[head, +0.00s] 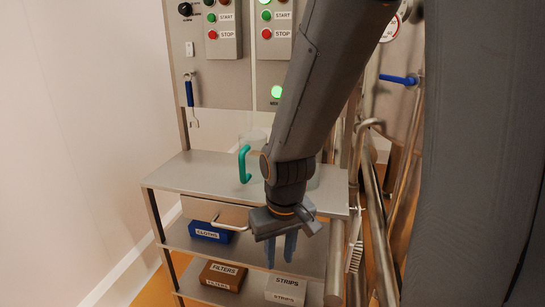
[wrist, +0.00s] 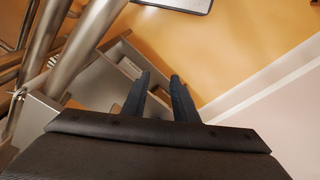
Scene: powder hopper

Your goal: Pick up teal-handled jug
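The jug's teal handle (head: 244,165) shows in the head view on the left of a pale, see-through body (head: 256,139). The jug stands on the steel top shelf (head: 205,172), and my arm hides much of its right side. My gripper (head: 280,262) points down in front of the shelves, lower than the jug and to its right in the picture. Its two blue-grey fingers are apart with nothing between them. The wrist view also shows my gripper (wrist: 160,76) with spread, empty fingers. The jug is not in the wrist view.
A drawer front (head: 200,208) with a bar handle lies under the top shelf. Lower shelves hold a blue CLOTHS box (head: 210,232), a brown FILTERS box (head: 222,276) and a white STRIPS box (head: 286,290). Steel pipes (head: 375,220) and a brush (head: 355,256) are at the right.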

